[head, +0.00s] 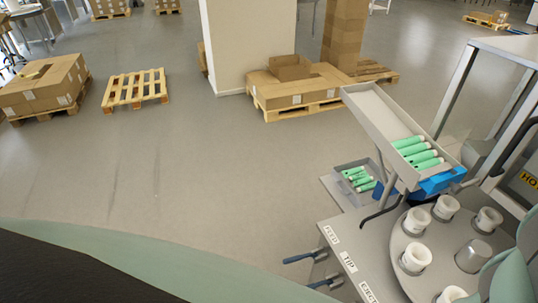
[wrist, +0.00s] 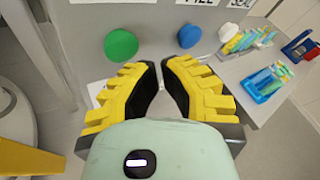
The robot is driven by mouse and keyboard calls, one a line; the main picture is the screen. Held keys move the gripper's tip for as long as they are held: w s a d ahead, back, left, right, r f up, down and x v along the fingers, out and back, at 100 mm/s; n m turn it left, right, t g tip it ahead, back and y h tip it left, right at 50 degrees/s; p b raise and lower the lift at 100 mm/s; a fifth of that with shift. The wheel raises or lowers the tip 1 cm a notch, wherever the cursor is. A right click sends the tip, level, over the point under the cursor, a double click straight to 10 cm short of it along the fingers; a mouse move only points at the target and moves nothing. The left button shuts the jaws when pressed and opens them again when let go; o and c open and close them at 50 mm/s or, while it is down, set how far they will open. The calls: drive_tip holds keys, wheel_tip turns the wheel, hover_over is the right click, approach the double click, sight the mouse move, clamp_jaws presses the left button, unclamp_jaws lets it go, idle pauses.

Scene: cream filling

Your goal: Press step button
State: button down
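In the wrist view a round green button (wrist: 121,46) and a round blue button (wrist: 189,36) stick out from a grey panel (wrist: 155,35). White labels above them are cut off, so I cannot tell which is the step button. My gripper (wrist: 161,66) has yellow ribbed fingers with dark pads. It is partly open, with a narrow empty gap between the tips. The tips are below and between the two buttons, with no contact visible. In the head view the fingers are hidden; the machine's label strip (head: 348,262) shows, with lettering too small to read surely.
A machine table carries a round plate with several white cups (head: 415,256) and a sloped tray (head: 388,118) of green tubes. Bins of tubes (wrist: 265,82) stand right of my gripper. Blue-handled parts (head: 300,257) jut from the machine's side. Pallets (head: 135,89) stand farther back; the floor between is clear.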

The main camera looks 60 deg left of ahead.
drive_tip(key=shift+w, duration=0.25)
idle(1.4)
drive_tip(key=shift+w+d, duration=0.15)
drive_tip(key=shift+w, duration=0.05)
drive_tip(key=shift+w+d, duration=0.1)
drive_tip(key=shift+w, duration=0.45)
idle(0.9)
drive_tip(key=shift+s, duration=0.15)
drive_tip(key=shift+s+a, duration=0.25)
drive_tip(key=shift+s, duration=0.7)
drive_tip(key=s, duration=0.2)
drive_tip(key=s+a, duration=0.1)
drive_tip(key=s, duration=0.1)
drive_tip(key=shift+s+a, duration=0.1)
drive_tip(key=shift+s, duration=0.2)
idle(0.7)
